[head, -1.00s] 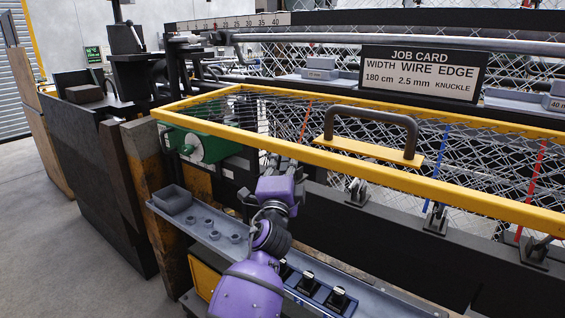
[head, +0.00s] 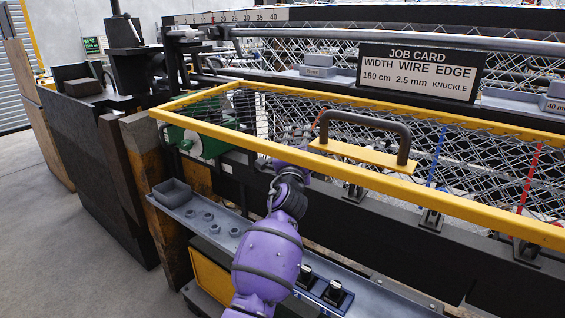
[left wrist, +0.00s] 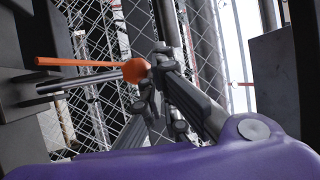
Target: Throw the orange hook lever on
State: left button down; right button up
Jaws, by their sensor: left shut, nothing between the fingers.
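The orange hook lever shows in the left wrist view as a round orange knob (left wrist: 136,71) and a thin orange bar running left from it. A grey rod (left wrist: 95,78) lies just below the bar. My left gripper (left wrist: 155,80) is shut with nothing in it, its fingertips right beside the knob; I cannot tell if they touch it. In the head view my left gripper (head: 300,136) is past the front yellow rail, partly hidden by it. My right gripper is not in view.
A yellow guard frame (head: 345,172) with a dark handle (head: 403,142) spans the machine's front, around my left arm. Chain-link mesh (left wrist: 100,25) stands behind the lever. A green motor (head: 213,143) is at left. A grey shelf (head: 233,222) lies below.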

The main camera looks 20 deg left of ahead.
pick_arm(q)
jog(key=shift+m+g+h, duration=0.3)
jog(key=shift+m+g, duration=0.2)
jog(key=shift+g, duration=0.2)
jog(key=w, duration=0.1)
jog(key=w+d+p, duration=0.1)
jog(key=w, duration=0.3)
jog(key=shift+d, duration=0.4)
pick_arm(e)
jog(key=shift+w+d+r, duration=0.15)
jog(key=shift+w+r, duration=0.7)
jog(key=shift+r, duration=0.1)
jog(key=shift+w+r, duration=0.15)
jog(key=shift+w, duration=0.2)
